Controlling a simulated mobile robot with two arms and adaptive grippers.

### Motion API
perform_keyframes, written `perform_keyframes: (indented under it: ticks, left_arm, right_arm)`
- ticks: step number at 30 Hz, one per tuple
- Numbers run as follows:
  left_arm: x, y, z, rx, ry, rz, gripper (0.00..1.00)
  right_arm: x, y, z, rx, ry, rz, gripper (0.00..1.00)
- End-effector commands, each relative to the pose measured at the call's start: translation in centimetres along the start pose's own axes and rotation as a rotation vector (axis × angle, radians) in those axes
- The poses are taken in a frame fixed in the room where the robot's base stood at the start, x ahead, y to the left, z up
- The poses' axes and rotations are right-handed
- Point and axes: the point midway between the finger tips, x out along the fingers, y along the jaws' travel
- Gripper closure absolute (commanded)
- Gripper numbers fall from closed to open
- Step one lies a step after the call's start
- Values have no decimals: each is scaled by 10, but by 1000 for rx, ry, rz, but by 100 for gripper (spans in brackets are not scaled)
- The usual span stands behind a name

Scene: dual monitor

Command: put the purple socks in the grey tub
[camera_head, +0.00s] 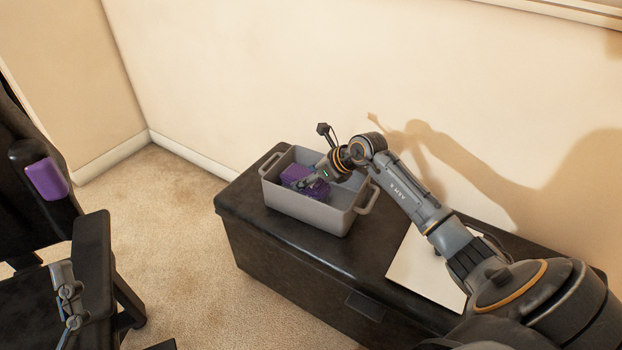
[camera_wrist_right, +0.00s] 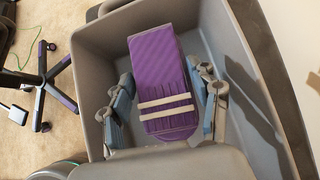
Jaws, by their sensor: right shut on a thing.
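The purple socks (camera_head: 296,174), a folded bundle with two pale bands, are inside the grey tub (camera_head: 310,211) on the dark chest. In the right wrist view the socks (camera_wrist_right: 160,70) lie between the fingers of my right gripper (camera_wrist_right: 163,112), within the walls of the tub (camera_wrist_right: 92,70). The right gripper (camera_head: 312,186) reaches down into the tub from the right and is shut on the socks. I cannot tell whether the socks touch the tub floor. Part of my left gripper (camera_head: 70,295) shows at the lower left, in front of the chair; its jaw state is unclear.
The dark chest (camera_head: 290,255) stands against the cream wall, with a white sheet-like item (camera_head: 420,262) on its right part. A black office chair (camera_head: 92,255) with purple trim stands at the left. Carpet (camera_head: 190,240) lies open between chair and chest.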

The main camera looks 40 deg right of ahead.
Motion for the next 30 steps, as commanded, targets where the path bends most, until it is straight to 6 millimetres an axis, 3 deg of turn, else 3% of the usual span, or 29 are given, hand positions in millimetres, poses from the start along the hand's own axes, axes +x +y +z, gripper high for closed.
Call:
perform_keyframes:
  ticks: [4,17,18,20,30]
  left_arm:
    - [-1,2,-12,-4,71,3,16]
    - [-2,2,-18,-5,102,4,16]
    - [-2,2,-18,-5,103,4,16]
    - [-2,2,-18,-5,101,4,16]
    - [-1,2,-18,-5,100,4,16]
  right_arm:
    - [4,3,-3,0,0,0,70]
    - [6,3,-5,0,1,0,70]
    - [6,3,-4,0,1,0,31]
    - [5,3,-4,0,1,0,18]
    - [5,3,-4,0,1,0,16]
